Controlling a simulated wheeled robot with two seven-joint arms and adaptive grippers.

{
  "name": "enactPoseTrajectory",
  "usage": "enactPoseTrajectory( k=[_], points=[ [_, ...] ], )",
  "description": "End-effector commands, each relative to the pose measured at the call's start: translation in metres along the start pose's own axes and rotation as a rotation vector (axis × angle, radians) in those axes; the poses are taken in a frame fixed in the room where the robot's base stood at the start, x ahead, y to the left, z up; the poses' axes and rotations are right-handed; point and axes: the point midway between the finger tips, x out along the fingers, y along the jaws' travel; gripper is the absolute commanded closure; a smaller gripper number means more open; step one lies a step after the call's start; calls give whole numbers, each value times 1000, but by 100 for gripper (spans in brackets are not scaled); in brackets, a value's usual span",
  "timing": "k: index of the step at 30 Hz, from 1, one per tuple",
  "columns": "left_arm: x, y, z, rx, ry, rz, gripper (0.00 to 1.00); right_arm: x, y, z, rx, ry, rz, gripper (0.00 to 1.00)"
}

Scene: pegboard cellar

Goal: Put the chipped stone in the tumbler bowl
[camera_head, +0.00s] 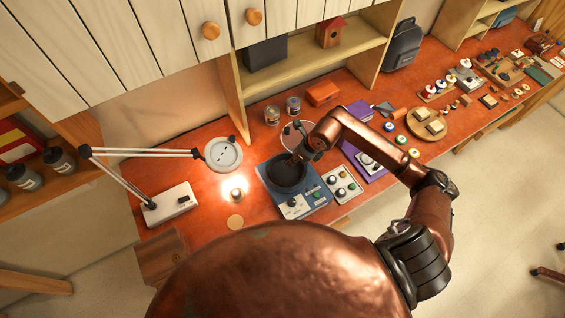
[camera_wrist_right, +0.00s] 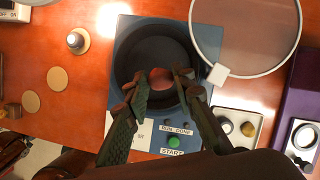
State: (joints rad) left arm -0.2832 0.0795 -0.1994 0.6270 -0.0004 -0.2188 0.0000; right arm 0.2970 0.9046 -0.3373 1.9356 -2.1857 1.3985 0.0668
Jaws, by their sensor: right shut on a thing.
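The tumbler bowl is a round black bowl (camera_head: 284,176) set in a blue-grey machine. It fills the upper middle of the right wrist view (camera_wrist_right: 134,56). My right gripper (camera_head: 297,158) is over the bowl. In the right wrist view my right gripper (camera_wrist_right: 161,84) is shut on a small reddish-brown stone (camera_wrist_right: 161,78), with the dark bowl behind it. Whether the stone touches the bowl's inside, and any chip in it, I cannot tell. My left gripper is not in view.
A round clear lens or lid with a pale rim (camera_wrist_right: 248,73) stands beside the bowl. The machine's front has a green START button (camera_wrist_right: 174,142). A tray of stones (camera_head: 342,186) is to the right. A lamp (camera_head: 223,153) and a small piece on a round pad (camera_wrist_right: 76,41) are left.

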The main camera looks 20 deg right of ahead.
Motion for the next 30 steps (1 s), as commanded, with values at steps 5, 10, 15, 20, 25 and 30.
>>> enactPoseTrajectory(
  k=[5, 10, 15, 20, 25, 30],
  points=[
    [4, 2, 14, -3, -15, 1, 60, 12, 5, 2, -14, 1, 7, 95],
    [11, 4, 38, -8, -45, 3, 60, 30, 8, -1, -21, 0, 12, 95],
    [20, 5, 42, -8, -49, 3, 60, 49, 7, -9, -20, 0, 10, 95],
    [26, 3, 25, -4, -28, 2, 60, 58, 7, -14, -20, 0, 10, 95],
    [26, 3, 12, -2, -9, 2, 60, 58, 6, -14, -20, 0, 8, 95],
    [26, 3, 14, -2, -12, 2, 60, 58, 6, -15, -19, 0, 8, 73]
  ],
)
